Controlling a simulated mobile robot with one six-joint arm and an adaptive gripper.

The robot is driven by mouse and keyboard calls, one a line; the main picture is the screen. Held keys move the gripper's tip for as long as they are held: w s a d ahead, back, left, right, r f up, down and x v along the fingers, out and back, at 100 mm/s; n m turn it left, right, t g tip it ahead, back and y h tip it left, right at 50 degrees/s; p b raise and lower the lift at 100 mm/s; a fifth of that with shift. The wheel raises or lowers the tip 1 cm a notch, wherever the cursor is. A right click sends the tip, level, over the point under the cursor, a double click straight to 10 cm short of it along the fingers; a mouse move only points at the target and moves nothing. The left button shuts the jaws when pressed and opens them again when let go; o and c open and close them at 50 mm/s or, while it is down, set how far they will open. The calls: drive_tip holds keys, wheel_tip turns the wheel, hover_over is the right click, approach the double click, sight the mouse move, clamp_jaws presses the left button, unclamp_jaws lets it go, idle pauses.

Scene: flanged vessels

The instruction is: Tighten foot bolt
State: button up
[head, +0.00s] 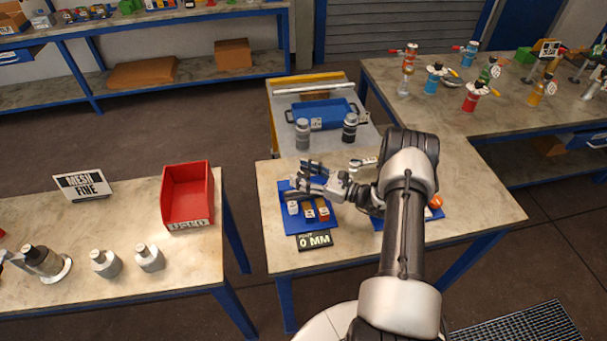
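My gripper (306,178) reaches left over the left part of the middle table, above a blue mat (288,217). Its two fingers appear spread apart with nothing visible between them. A dark sign (314,240) reading "0 MM" is at the mat's front edge. I cannot make out a foot bolt; it may be too small or hidden by my arm.
Two dark cylinders (302,134) (350,127) stand on a cart behind, near a blue tray (322,114). A red bin (188,195) and grey vessels (149,258) are on the left table. Colourful vessels (434,80) crowd the right table. The middle table's right front is clear.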

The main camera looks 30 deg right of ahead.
drive_tip(key=c, duration=0.9)
drive_tip(key=shift+o, duration=0.2)
drive_tip(key=m+t+h+p, duration=0.1)
drive_tip(key=h, duration=0.1)
drive_tip(key=m+t+h, duration=0.1)
drive_tip(key=m+h, duration=0.1)
drive_tip(key=shift+a+m+t+h+p, duration=0.1)
drive_tip(key=shift+m+t+h+p, duration=0.2)
drive_tip(key=shift+p, duration=0.05)
drive_tip(key=shift+m+t+h, duration=0.4)
drive_tip(key=shift+m+h, duration=0.9)
drive_tip(key=shift+h, duration=0.7)
drive_tip(key=shift+f, duration=0.1)
drive_tip(key=o, duration=1)
